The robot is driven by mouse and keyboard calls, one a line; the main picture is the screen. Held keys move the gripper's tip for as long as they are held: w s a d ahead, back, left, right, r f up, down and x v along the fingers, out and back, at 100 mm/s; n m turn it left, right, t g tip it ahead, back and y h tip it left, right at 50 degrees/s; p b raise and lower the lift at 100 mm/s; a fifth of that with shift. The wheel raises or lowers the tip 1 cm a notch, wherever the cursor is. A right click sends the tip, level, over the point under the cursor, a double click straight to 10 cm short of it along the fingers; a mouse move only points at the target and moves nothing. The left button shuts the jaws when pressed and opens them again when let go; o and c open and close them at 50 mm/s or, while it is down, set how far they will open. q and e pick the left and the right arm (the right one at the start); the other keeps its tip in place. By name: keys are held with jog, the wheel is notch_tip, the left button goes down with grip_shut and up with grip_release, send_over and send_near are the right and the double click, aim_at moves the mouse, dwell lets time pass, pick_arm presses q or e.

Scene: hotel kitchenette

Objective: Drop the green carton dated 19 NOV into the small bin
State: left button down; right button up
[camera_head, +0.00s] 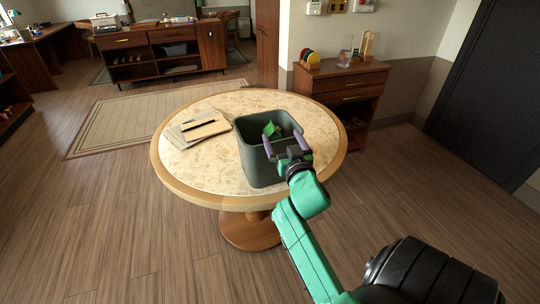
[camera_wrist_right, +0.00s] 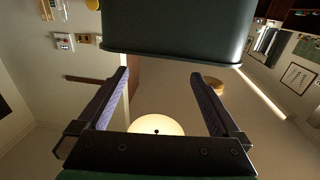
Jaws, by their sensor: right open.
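The small bin (camera_head: 262,165) is a dark grey-green open box standing upright on the round table (camera_head: 215,178). A green carton (camera_head: 270,129) shows inside the bin's mouth; its date is too small to read, and its lower part is hidden by the bin wall. My right gripper (camera_head: 284,143) is open and empty at the bin's front right rim, its fingers pointing over the opening. In the right wrist view, the open fingers (camera_wrist_right: 159,75) are apart with nothing between them, and the bin's wall (camera_wrist_right: 180,28) fills the top. My left gripper is not in view.
Papers and a folder (camera_head: 203,128) lie on the table left of the bin. A wooden cabinet (camera_head: 338,88) with a rack and small items stands behind the table to the right. A desk (camera_head: 168,52) stands farther back. The floor on the left is clear.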

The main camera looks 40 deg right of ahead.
jog(key=v, duration=0.5)
jog(key=shift+s+a+b, duration=0.15)
jog(key=shift+s+b, duration=0.05)
jog(key=shift+b, duration=0.15)
jog(key=shift+f, duration=0.1)
